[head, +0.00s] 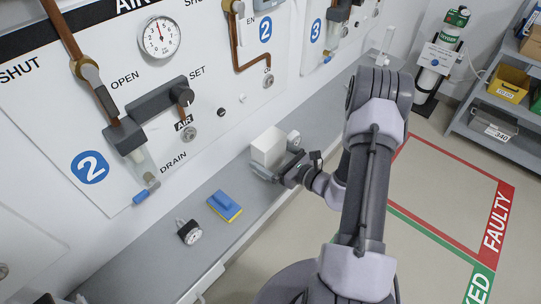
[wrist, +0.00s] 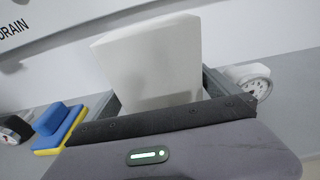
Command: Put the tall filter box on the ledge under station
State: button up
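The tall filter box, a plain white block (head: 268,147), is at the wall side of the grey ledge (head: 222,238), right of the "2" air station panel. In the wrist view the white box (wrist: 150,65) stands between the two fingers, with a finger close against each side. My gripper (head: 283,165) reaches over the ledge from the front and is shut on the box. The box's lower end is hidden by the gripper, so I cannot tell whether it touches the ledge.
A blue and yellow sponge-like block (head: 225,205) and a small gauge (head: 189,232) lie on the ledge to the left. Another round gauge (wrist: 250,80) is just right of the box. Valves and pipes project from the wall. The ledge between box and sponge is clear.

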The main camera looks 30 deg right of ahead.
jog(key=shift+r, duration=0.1)
jog(key=shift+s+d+r, duration=0.1)
jog(key=shift+s, duration=0.15)
jog(key=p+v, duration=0.3)
jog(key=v, duration=0.9)
jog(key=s+a+r+n+g+y, duration=0.2)
jog(key=a+r+n+g, duration=0.4)
jog(key=a+r+n, duration=0.3)
jog(key=s+a+r+n+g+y, duration=0.1)
jog(key=a+r+n+g+y, duration=0.2)
jog(key=a+r+n+g, duration=0.65)
jog(key=s+a+r+n+t+h, duration=0.4)
jog(key=s+r+n+t+h, duration=0.2)
jog(key=s+r+n+h, duration=0.1)
jog(key=shift+s+n+h, duration=0.8)
jog(key=shift+s+n, duration=0.15)
jog(key=shift+n, duration=0.1)
jog(key=shift+a, duration=0.1)
